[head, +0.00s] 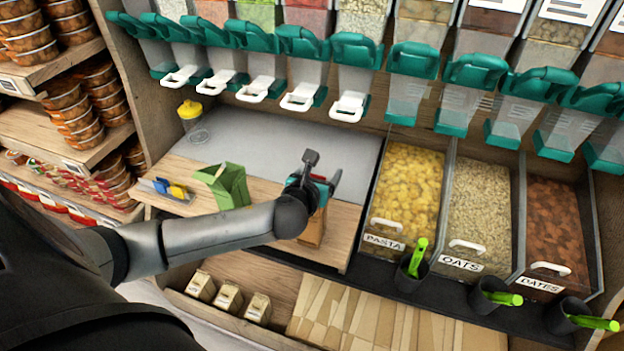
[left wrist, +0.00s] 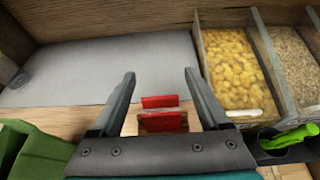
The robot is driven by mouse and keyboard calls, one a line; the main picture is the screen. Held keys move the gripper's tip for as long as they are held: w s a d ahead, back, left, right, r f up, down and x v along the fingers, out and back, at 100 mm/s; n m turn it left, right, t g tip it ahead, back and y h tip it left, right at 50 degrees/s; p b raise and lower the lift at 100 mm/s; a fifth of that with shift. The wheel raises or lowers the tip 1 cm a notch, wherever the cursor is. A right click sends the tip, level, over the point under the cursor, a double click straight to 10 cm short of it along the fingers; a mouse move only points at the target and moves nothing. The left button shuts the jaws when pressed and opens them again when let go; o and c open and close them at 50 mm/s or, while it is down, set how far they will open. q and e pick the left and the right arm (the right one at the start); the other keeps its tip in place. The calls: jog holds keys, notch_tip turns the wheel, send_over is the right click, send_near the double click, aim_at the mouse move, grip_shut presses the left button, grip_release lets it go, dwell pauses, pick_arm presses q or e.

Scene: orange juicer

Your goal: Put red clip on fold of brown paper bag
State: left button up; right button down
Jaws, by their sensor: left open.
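The brown paper bag (head: 314,230) stands on the wooden counter, mostly hidden behind my left gripper (head: 322,168) and forearm. My left gripper is open above the bag's top. In the left wrist view the red clip (left wrist: 163,123) lies between the two spread fingers of my left gripper (left wrist: 160,76), with gaps on both sides. My right gripper is not in view.
A green bag (head: 234,186) and a small tray (head: 150,186) with blue and yellow clips stand to the left. Bins of pasta (head: 408,185), oats and dates stand to the right. Dispensers hang above. The grey mat (head: 270,140) behind is mostly clear.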

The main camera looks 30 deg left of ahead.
pick_arm(q)
jog(key=shift+s+r, duration=0.1)
jog(key=shift+s, duration=0.05)
jog(key=p+v, duration=0.2)
jog(key=v, duration=0.3)
jog(key=shift+s+r, duration=0.1)
jog(key=shift+r, duration=0.05)
jog(key=p+v, duration=0.2)
jog(key=v, duration=0.7)
jog(key=shift+s+d, duration=0.2)
jog(key=shift+s, duration=0.1)
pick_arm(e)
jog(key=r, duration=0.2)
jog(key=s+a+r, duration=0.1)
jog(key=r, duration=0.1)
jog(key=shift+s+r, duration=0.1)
